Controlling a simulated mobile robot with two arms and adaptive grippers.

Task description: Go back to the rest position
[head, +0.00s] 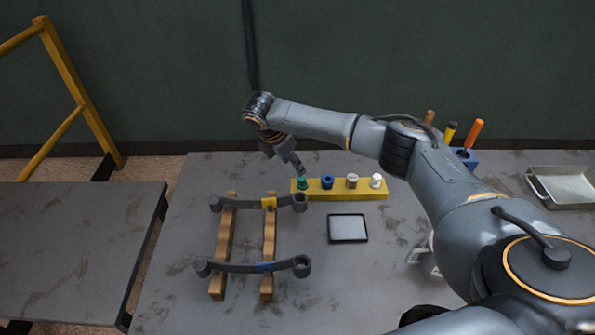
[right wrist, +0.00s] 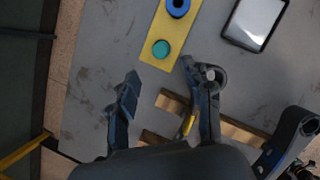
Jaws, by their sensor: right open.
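My right arm reaches in from the right, and its gripper (head: 292,160) hangs above the table near the green end of the yellow strip. In the right wrist view its two fingers (right wrist: 158,82) are spread, with nothing between the tips. A dark leaf spring with a yellow band (head: 240,204) lies across two wooden rails; its eye (right wrist: 212,74) shows beside one finger in the wrist view. A second leaf spring with a blue band (head: 240,267) lies across the rails nearer me. My left gripper is not in view.
The yellow strip (head: 340,195) carries green, blue, beige and white bushings. A dark-framed tablet (head: 348,228) lies in front of it. A blue holder (head: 467,157) with tools and a metal tray (head: 565,187) stand at right. A pale object (head: 424,258) is partly hidden by my arm.

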